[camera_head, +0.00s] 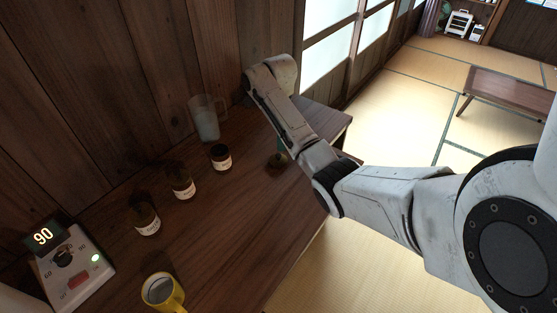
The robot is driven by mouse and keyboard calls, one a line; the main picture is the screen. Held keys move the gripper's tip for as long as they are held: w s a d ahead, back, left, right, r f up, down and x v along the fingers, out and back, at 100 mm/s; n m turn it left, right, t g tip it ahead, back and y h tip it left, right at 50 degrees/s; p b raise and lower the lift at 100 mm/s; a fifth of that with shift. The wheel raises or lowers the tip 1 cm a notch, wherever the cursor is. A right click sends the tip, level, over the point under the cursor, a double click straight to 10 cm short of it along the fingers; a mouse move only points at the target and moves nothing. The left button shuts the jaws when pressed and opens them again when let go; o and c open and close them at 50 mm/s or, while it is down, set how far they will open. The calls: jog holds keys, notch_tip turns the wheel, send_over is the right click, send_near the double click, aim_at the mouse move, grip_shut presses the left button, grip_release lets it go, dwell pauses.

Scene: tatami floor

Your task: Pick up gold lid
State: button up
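I cannot make out a gold lid with certainty. A small olive-brown round object (277,160) sits on the wooden table beside my forearm, with a greenish part next to it partly covered by the arm. It is too small and dark to tell whether it is a lid or a jar. My arm reaches in from the right, bends at the elbow over the table's right edge and extends toward the back wall. Its far end is above the back of the table. No gripper fingers show.
On the wooden table (235,215) stand three dark labelled jars (146,221) (183,188) (221,158) in a diagonal row, a clear pitcher (206,122), a yellow mug (162,292) and a control box (72,270) reading 90. A wooden wall borders the back. A low table (508,94) stands on the tatami.

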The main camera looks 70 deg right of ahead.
aim_at(279, 155)
notch_tip(279, 155, down, 4)
jog(key=shift+a+r, duration=0.1)
jog(key=shift+a+f+p, duration=0.15)
jog(key=shift+f, duration=1.2)
jog(key=shift+a+f+p, duration=0.15)
jog(key=shift+f, duration=1.2)
jog(key=shift+c, duration=0.4)
jog(key=c, duration=1)
